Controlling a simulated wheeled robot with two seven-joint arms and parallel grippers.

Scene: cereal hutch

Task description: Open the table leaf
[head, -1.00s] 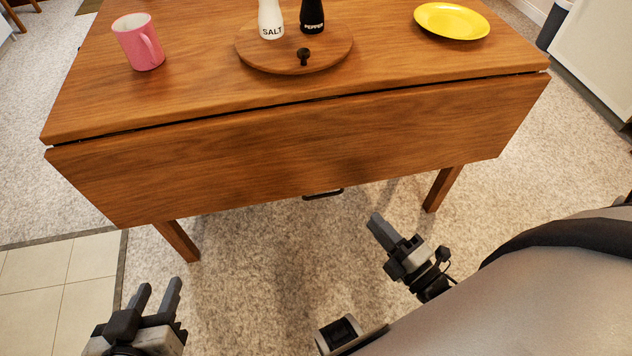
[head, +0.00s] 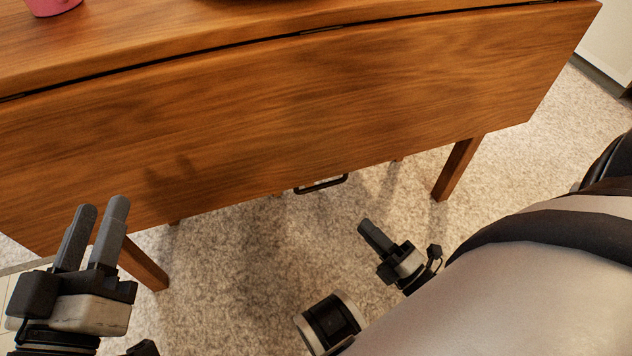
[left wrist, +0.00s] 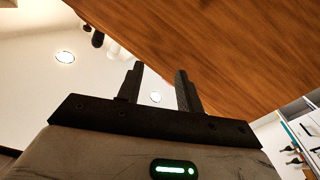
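The wooden table leaf (head: 300,110) hangs down along the near side of the table (head: 190,25), below a dark hinge seam. A black handle (head: 321,184) shows at the leaf's lower edge. My left gripper (head: 97,207) is in front of the leaf's left part, fingers pointing up, apart and empty. In the left wrist view the left gripper (left wrist: 158,80) also shows two spread fingers, with the wood of the leaf (left wrist: 235,45) above them. My right gripper (head: 370,229) is below and right of the handle, away from it; its fingers look close together, and the gap is unclear.
A pink mug (head: 52,6) stands on the tabletop at the upper left, partly cut off. A table leg (head: 457,168) stands at the right and another (head: 143,265) near my left gripper. Carpet (head: 235,270) below the leaf is clear.

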